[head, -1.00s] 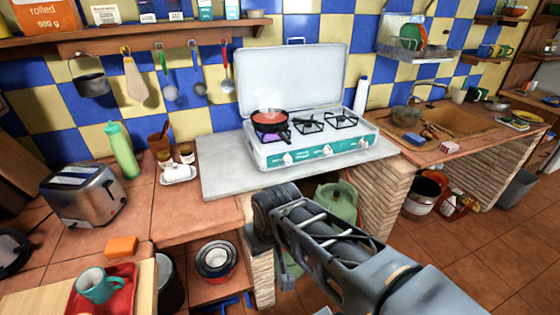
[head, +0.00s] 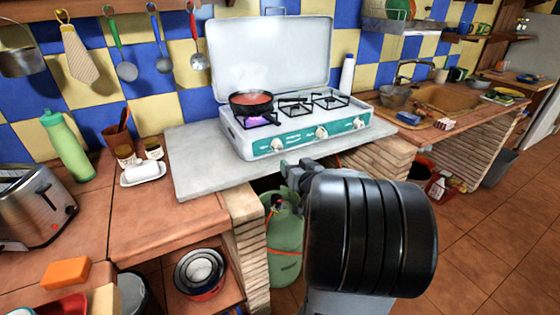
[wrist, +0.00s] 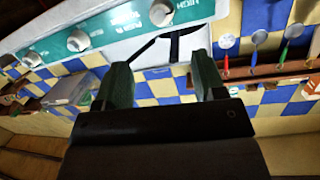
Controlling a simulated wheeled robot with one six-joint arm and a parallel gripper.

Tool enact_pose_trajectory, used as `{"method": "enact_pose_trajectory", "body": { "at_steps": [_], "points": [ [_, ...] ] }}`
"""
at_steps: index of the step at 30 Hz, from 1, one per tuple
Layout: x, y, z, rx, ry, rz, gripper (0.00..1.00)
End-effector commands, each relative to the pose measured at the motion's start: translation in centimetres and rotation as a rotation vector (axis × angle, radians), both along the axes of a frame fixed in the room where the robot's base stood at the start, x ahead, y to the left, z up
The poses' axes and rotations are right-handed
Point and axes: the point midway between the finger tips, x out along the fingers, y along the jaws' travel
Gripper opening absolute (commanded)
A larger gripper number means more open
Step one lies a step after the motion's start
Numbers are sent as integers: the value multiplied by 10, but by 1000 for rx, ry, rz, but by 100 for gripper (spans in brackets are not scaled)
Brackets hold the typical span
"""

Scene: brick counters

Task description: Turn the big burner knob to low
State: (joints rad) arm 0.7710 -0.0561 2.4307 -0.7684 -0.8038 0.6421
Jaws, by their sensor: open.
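The white camping stove (head: 240,150) with its lid up stands on the grey slab. Its teal front panel carries three white knobs: left (head: 277,146), middle (head: 321,132) and right (head: 360,122). A red-filled pan (head: 251,103) sits over a purple flame on the left burner. I cannot tell which knob is the big burner's. My gripper (head: 297,172) is below the front panel, apart from the knobs; my arm partly hides it. In the wrist view, my gripper (wrist: 161,78) is open and empty, and the left knob (wrist: 161,13) shows beyond its fingers.
A green gas bottle (head: 284,245) stands under the slab (head: 195,170). Utensils hang on the tiled wall at left. A butter dish (head: 143,173), jars and a toaster (head: 35,205) are on the left counter. A brick pier (head: 380,168) and the sink are to the right.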

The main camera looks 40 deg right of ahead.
Motion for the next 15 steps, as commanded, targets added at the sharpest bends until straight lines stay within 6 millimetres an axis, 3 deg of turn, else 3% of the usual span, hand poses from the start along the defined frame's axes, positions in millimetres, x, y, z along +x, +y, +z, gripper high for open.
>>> {"method": "enact_pose_trajectory", "body": {
  "at_steps": [1, 8, 15],
  "points": [
    [-4, -7, -11, 14, -36, 15, 64],
    [-11, -14, -18, 57, -140, 87, 64],
    [19, -17, -17, 64, -157, 105, 64]
  ]
}}
